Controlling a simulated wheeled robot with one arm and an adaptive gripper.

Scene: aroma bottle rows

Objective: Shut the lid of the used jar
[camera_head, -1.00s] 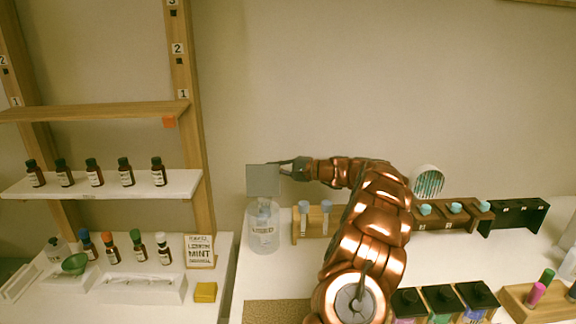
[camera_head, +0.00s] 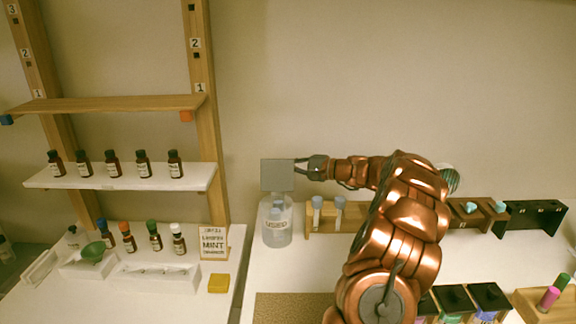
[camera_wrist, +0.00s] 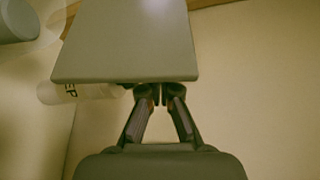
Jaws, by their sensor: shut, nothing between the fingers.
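The used jar (camera_head: 277,236) is a clear jar labelled USED, standing on the white counter with blue-capped vials inside. Its lid (camera_head: 277,175) is a flat grey square standing upright above the jar mouth, so the jar is open. In the wrist view the lid (camera_wrist: 125,40) fills the upper middle. My gripper (camera_head: 301,166) is shut and empty at the lid's right edge. In the wrist view its fingertips (camera_wrist: 155,93) are together at the lid's near edge; I cannot tell whether they touch it.
A wooden rack with vials (camera_head: 328,216) stands close to the jar's right. A brown mat (camera_head: 290,306) lies in front.

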